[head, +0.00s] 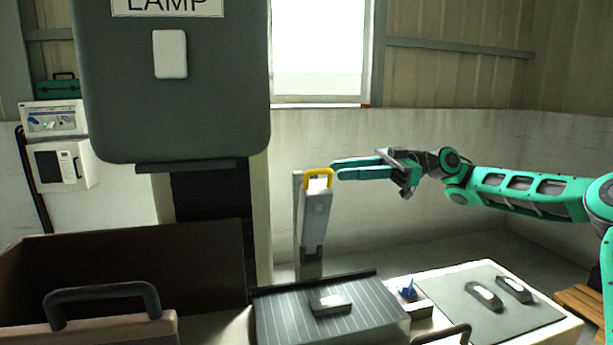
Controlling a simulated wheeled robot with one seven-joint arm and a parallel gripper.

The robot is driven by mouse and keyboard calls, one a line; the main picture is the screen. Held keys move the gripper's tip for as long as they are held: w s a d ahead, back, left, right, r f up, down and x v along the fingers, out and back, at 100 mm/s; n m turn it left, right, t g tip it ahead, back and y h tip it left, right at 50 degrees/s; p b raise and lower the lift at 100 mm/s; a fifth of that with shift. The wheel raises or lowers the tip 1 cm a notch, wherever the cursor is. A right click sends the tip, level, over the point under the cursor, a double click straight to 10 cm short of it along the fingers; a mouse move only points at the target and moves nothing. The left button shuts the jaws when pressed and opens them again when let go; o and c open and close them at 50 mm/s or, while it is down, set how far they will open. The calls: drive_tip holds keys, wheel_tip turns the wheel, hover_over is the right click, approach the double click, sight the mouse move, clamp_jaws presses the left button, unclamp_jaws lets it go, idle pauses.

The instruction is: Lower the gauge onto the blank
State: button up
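The gauge (315,217) is a grey arm with a yellow handle (317,171) at its top. It stands raised and nearly upright against a post behind the ridged table. The blank looks to be the small dark block (331,303) lying on that table, well below the handle. My gripper (336,168) reaches in from the right, with its two teal fingers pointing left. The fingertips are at the right side of the yellow handle. The fingers show apart with nothing seen between them. I cannot tell whether they touch the handle.
The ridged table (375,328) has a blue-topped piece (407,289) beside it. A grey mat (500,310) with two dark oval pieces lies to the right. A large dark machine head (175,90) hangs at left, above a brown box (130,265).

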sight(313, 172)
drive_tip(key=x, duration=1)
drive_tip(key=shift+a, duration=0.2)
drive_tip(key=shift+f, duration=0.1)
clamp_jaws()
